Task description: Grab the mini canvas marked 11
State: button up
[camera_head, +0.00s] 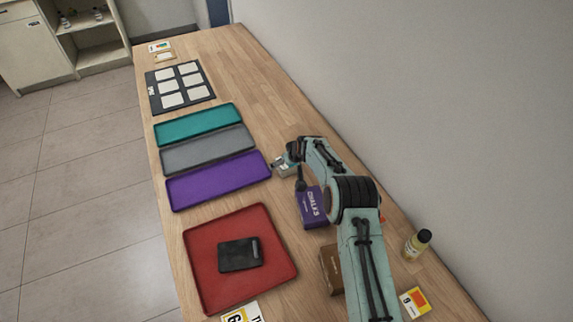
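A white card with a yellow part (242,313) lies at the bottom edge, in front of the red tray, cut off by the frame. Its print is rotated and hard to read; one mark could be 11. Another small card with yellow and orange patches (414,301) lies at the lower right, beside my arm; its number is unclear. Two small cards, one with coloured patches (159,46) and a tan one (165,58), lie at the far end, too small to read. My gripper (279,165) is low over the table, right of the purple tray, its fingers too small to judge.
A red tray (199,287) holds a black box (240,255). Purple (218,183), grey (208,149) and teal (197,122) trays lie beyond, then a black board with white squares (152,92). A purple chalk box (312,208), brown box (331,270) and bottle (416,246) stand near my arm.

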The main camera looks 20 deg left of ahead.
jog(key=shift+w+a+f, duration=0.15)
jog(key=shift+w+f, duration=0.05)
jog(key=shift+f, duration=0.15)
jog(key=c, duration=1.2)
jog(key=shift+r, duration=0.1)
